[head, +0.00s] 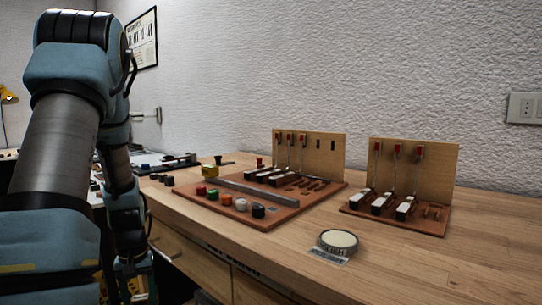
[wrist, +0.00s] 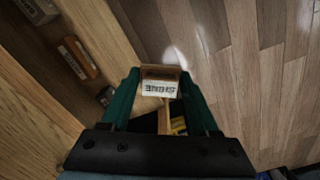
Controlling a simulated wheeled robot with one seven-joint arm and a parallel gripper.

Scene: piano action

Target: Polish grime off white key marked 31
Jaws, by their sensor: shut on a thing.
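My gripper (wrist: 160,84) is shut on a small brown and white block (wrist: 160,88) with dark lettering that I cannot read clearly. In the head view my arm reaches down at the left, below the tabletop beside the drawer fronts, and the fingers cannot be made out there. White keys stand on two red-brown boards: several on the larger board (head: 272,213) and three on the smaller board (head: 428,225) at right. The number 31 cannot be read on any key, and grime cannot be made out. The keys do not show in the wrist view.
A round tin (head: 338,240) with a pale top stands near the table's front edge. Coloured knobs and a long grey bar (head: 255,192) lie on the larger board. In the wrist view, an orange-brown labelled block (wrist: 78,57) lies in a wooden compartment; wooden floor is at right.

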